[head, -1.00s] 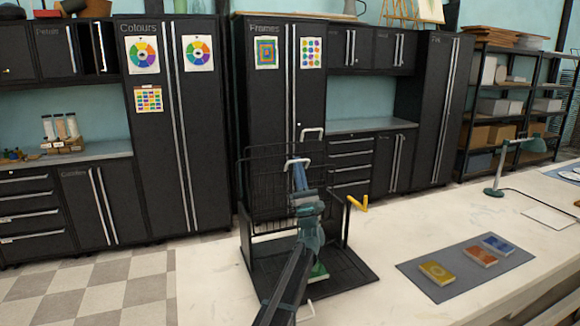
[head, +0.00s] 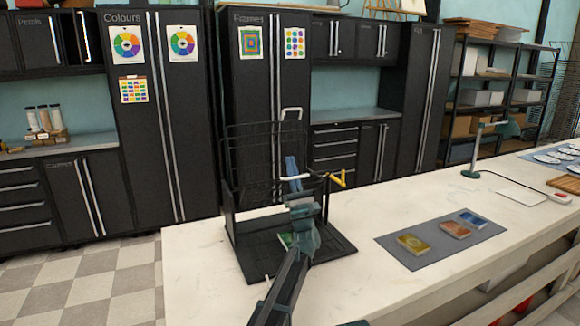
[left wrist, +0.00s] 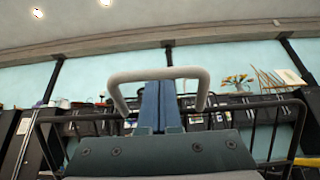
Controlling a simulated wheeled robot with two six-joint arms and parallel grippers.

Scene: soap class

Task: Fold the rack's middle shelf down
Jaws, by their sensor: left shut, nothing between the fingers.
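The black wire rack (head: 340,238) stands on the pale counter. Its lowest shelf lies flat, and its wire panels rise behind my left arm. A pale handle loop (head: 291,113) tops the rack. A second pale loop (head: 295,178) crosses my left gripper (head: 291,166); it also shows in the left wrist view (left wrist: 160,73). It seems to belong to the middle shelf, whose exact tilt I cannot tell behind my arm. My left gripper's blue fingers are shut and empty, at this loop; contact is unclear. My right gripper is out of view.
A yellow handle (head: 338,180) sticks out at the rack's right. A green item (head: 286,240) lies on the lowest shelf, partly hidden. A grey mat (head: 392,250) with three coloured packs lies to the right. A lamp (head: 468,172) stands farther right. Counter between is clear.

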